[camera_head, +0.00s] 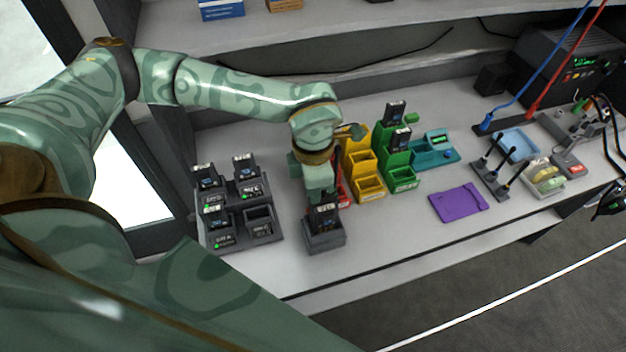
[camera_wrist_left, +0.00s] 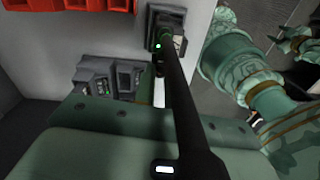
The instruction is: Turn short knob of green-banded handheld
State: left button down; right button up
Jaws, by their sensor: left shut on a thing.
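A dark handheld (camera_head: 325,214) stands upright in a single dark cradle (camera_head: 324,238) near the bench's front edge. It also shows in the left wrist view, where the handheld (camera_wrist_left: 172,42) has a green light beside it. My left gripper (camera_head: 321,197) points down onto its top and is shut on its short knob. The knob itself is hidden by the fingers, and a green band is not clear. In the left wrist view a dark finger crosses the middle.
A dark charger rack (camera_head: 240,232) with several handhelds stands at left. Yellow bins (camera_head: 366,188) and green bins (camera_head: 404,180) stand behind, with handhelds in the green ones. A purple mat (camera_head: 458,203) lies at right. The bench front beside the cradle is clear.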

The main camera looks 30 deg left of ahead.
pick_arm(q)
jog(key=shift+m+p, duration=0.35)
jog(key=shift+m, duration=0.75)
jog(key=c, duration=1.4)
grip_release()
jog(key=shift+c, duration=0.2)
notch_tip(320, 180, up, 16)
jog(key=p, duration=0.1)
jog(key=shift+w+a+r, duration=0.15)
jog(key=shift+w, duration=0.1)
